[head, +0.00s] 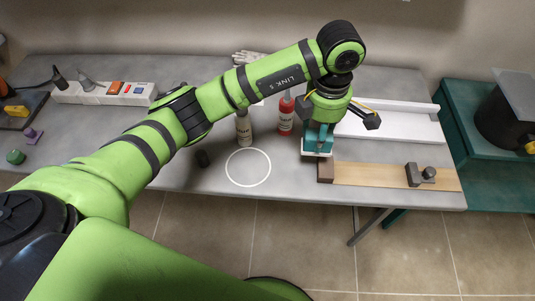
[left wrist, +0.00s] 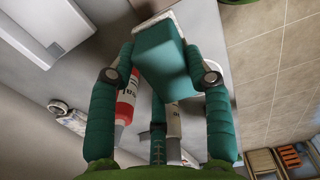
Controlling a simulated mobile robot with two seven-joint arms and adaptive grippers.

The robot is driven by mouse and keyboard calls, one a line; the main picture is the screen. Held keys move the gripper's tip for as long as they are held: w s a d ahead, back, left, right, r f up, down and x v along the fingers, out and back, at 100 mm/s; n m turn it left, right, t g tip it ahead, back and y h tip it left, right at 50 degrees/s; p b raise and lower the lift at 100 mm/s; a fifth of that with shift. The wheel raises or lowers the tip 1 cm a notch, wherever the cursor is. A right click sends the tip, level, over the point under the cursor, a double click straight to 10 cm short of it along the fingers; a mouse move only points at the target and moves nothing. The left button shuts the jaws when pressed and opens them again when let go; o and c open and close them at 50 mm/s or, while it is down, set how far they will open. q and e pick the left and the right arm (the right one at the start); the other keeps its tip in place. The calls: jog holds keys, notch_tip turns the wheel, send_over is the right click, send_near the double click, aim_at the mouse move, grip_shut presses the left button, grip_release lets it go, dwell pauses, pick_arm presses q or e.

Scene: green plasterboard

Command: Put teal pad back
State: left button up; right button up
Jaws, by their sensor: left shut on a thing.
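In the head view, my left gripper (head: 318,140) points down near the table's front edge, right of the centre. The pad's pale lower edge (head: 316,154) shows under it, just left of the brown end block (head: 325,171) of a wooden board; whether it touches anything is hard to tell. A white circle outline (head: 248,183) on the grey table lies to the left and is empty. My right gripper is not in view.
A red bottle (head: 285,116) and a pale bottle (head: 244,130) stand left of the gripper. The wooden board (head: 375,175) carries a dark clamp (head: 421,175). A white panel (head: 400,125) lies behind.

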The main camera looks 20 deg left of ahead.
pick_arm(q)
jog(key=s+a+f+p, duration=0.1)
jog(key=a, duration=0.1)
jog(key=s+a+f+p, duration=0.1)
jog(key=a+f, duration=0.1)
jog(key=a, duration=0.1)
jog(key=s+a+f+p, duration=0.1)
jog(key=a+f, duration=0.1)
jog(key=a, duration=0.1)
jog(key=shift+s+a+f+p, duration=0.1)
jog(key=shift+s+a+p, duration=0.15)
jog(key=shift+p, duration=0.1)
notch_tip(320, 180, down, 3)
jog(key=shift+f+p, duration=0.1)
jog(key=shift+p, duration=0.7)
jog(key=shift+f, duration=0.5)
jog(key=shift+f, duration=0.1)
jog(key=o, duration=0.6)
jog(key=shift+f, duration=0.1)
jog(key=o, duration=0.4)
